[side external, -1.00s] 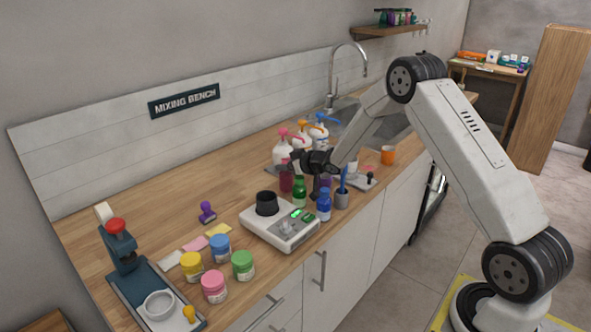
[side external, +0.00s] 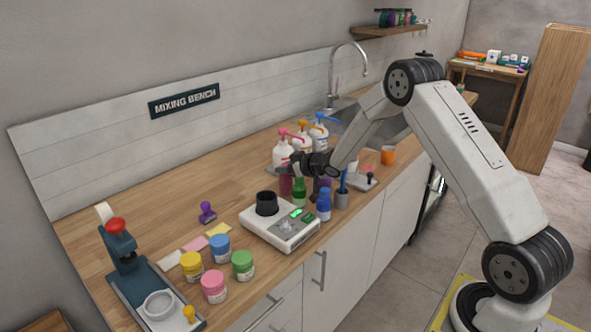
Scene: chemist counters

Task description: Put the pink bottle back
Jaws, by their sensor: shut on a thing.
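The dark pink bottle (side external: 286,187) is upright near the middle of the counter, at the left of a small group of bottles. My gripper (side external: 292,168) is at its top, shut on it; the fingers hide the cap. A green bottle (side external: 299,195) stands close to its right, partly under my gripper. I cannot tell whether the pink bottle's base touches the counter.
White pump bottles (side external: 282,153) stand behind. A white device (side external: 281,228) is in front.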

